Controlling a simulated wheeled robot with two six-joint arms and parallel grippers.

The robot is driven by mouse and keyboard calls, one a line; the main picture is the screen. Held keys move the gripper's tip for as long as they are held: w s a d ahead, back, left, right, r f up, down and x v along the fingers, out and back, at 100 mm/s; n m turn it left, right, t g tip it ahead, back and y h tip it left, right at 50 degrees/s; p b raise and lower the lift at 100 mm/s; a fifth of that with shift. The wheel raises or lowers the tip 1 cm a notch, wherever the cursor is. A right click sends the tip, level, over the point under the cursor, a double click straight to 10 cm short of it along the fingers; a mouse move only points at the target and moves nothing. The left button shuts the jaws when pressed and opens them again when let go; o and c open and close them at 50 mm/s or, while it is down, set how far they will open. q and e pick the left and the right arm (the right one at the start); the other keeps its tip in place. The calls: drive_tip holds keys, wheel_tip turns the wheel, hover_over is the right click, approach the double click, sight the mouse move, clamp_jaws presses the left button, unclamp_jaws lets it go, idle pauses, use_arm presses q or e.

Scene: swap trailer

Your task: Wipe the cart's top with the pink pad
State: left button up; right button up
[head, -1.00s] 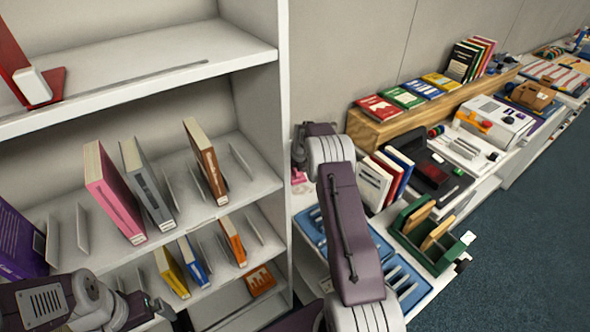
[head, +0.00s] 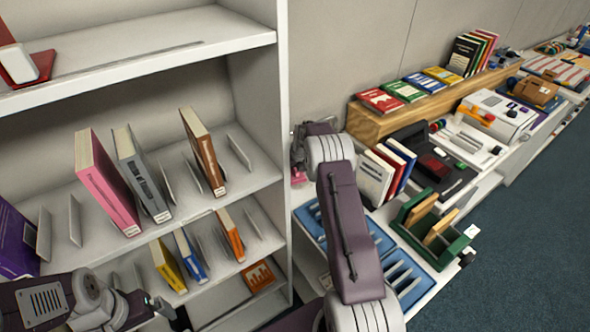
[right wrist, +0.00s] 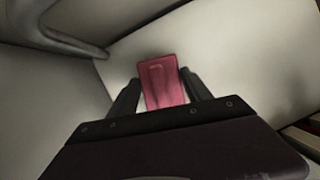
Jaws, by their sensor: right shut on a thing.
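The pink pad (right wrist: 165,82) is held between the two dark fingers of my right gripper (right wrist: 163,90) in the right wrist view. Beyond it is a pale, bare surface (right wrist: 235,50), likely the cart's top. In the head view the pad shows as a small pink patch (head: 298,178) below my right wrist, and my arm hides most of the gripper. The cart's white top (head: 304,196) shows only in part there, between the shelf unit and my arm. I cannot tell whether the pad touches it. My left gripper (head: 165,310) is at the lower left, empty-looking, its opening unclear.
A white shelf unit (head: 262,100) with upright books, including a pink book (head: 108,185), stands on the left. Blue trays (head: 312,225), a green divided box (head: 450,247) and books (head: 375,178) crowd the right side. Dark carpet (head: 530,220) is clear at far right.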

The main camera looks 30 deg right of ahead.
drive_tip(key=shift+f+b, duration=0.35)
drive_tip(key=shift+f, duration=0.45)
